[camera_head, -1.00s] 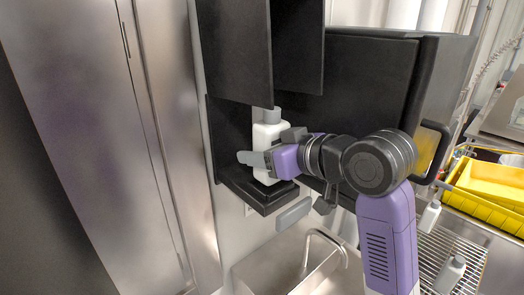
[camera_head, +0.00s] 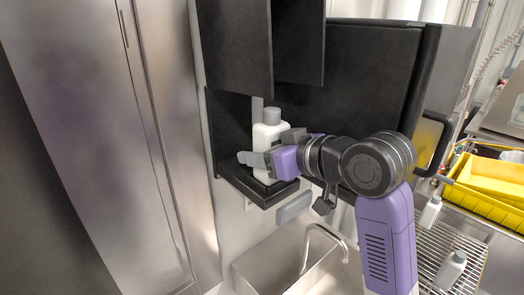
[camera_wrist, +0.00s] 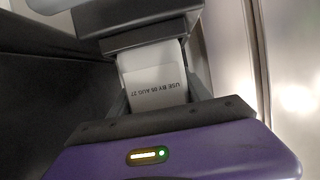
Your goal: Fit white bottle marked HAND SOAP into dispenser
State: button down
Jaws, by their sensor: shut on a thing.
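A white bottle (camera_head: 265,133) with a grey cap stands upright in the open front of the black dispenser (camera_head: 232,55). My gripper (camera_head: 270,157) is shut on the bottle's body from the right, with grey fingers around it. The bottle is just above or on the dispenser's lower ledge (camera_head: 258,194); I cannot tell if it touches. Its cap is below the black upper cover, and a grey upright part shows behind it. In the wrist view the bottle (camera_wrist: 152,80) between the fingers shows "USE BY 05 AUG 27"; no HAND SOAP marking is readable.
A black cabinet (camera_head: 370,80) with a handle is close behind my arm. A steel panel (camera_head: 100,150) stands left. A yellow tray (camera_head: 490,180) is at right.

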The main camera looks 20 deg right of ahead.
aim_at(271, 146)
jog(key=shift+f, duration=0.2)
jog(key=shift+c, duration=2)
grip_release()
jog(key=b+v, duration=0.1)
jog(key=v, duration=0.6)
jog(key=shift+s+r, duration=0.2)
jog(key=shift+s, duration=0.15)
jog(key=shift+d, duration=0.1)
